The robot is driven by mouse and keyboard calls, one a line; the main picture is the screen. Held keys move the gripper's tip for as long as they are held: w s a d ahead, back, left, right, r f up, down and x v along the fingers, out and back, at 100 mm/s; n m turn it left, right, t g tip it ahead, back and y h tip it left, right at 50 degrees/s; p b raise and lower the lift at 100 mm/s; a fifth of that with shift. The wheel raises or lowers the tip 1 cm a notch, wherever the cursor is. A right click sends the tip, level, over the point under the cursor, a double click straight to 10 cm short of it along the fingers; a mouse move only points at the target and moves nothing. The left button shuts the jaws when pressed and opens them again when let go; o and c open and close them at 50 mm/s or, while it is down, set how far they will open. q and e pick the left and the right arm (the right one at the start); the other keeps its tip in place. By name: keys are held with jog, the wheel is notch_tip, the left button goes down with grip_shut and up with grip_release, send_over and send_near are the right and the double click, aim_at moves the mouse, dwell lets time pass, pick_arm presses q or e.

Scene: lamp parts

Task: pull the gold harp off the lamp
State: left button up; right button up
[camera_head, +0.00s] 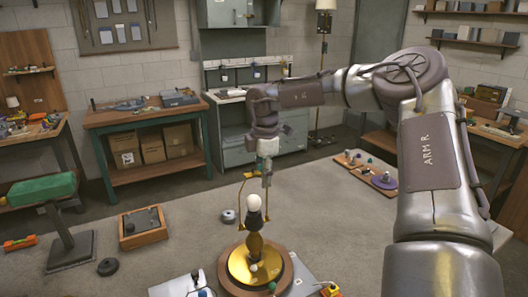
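The lamp stands on the near table, with a brass-coloured base dish (241,266) on a round wooden board and a dark gold stem (254,245). A white bulb (254,203) sits upright in its black socket. The thin gold harp (241,207) rises around the bulb from both sides of the socket. My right gripper (266,184) points down at the upper right part of the harp and overlaps it in this view. The fingers are too small to show whether they are closed on the harp. My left gripper is not in view.
A wooden tray (142,228) and a green block on a dark stand (45,190) are at the left. A grey ring (228,216) lies behind the lamp. Small parts on boards (378,180) are at the back right.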

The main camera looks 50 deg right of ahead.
jog(key=shift+w+d+f+p, duration=0.1)
jog(key=shift+f+p, duration=0.25)
jog(key=shift+f, duration=1.2)
grip_shut()
jog(key=c, duration=0.6)
grip_release()
jog(key=shift+c, duration=0.2)
jog(key=shift+r, duration=0.85)
grip_shut()
jog(key=shift+f+b, duration=0.1)
jog(key=shift+b, duration=0.25)
jog(key=shift+w, duration=0.1)
